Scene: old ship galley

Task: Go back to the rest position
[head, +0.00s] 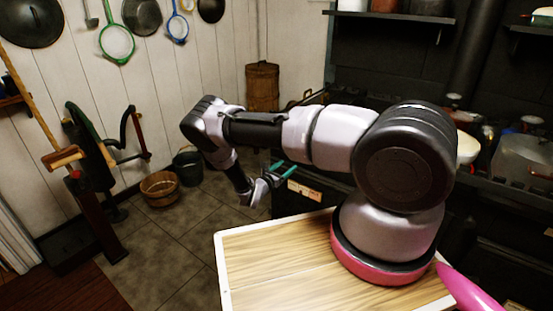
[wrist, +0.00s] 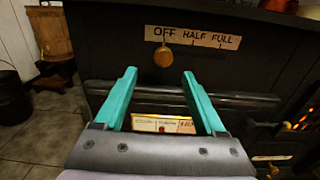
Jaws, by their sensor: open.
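My gripper (head: 281,170) is at the end of my bent arm, left of the arm's base in the head view. In the wrist view its two teal fingers (wrist: 157,95) are spread apart with nothing between them. Beyond them is the dark stove front (wrist: 110,40) with a label plate (wrist: 194,37) reading "OFF HALF FULL" and a round brass knob (wrist: 164,57). A dark rail (wrist: 240,101) runs across the stove behind the fingers. I cannot tell how far the fingertips are from the rail.
A wooden bucket (head: 160,188) and a dark bucket (head: 187,168) stand on the tiled floor to the left. A tall wooden churn (head: 262,87) stands at the back wall. Pots and a glass-like vessel (head: 522,155) sit on the stove at right. The tiled floor (head: 180,240) in front is clear.

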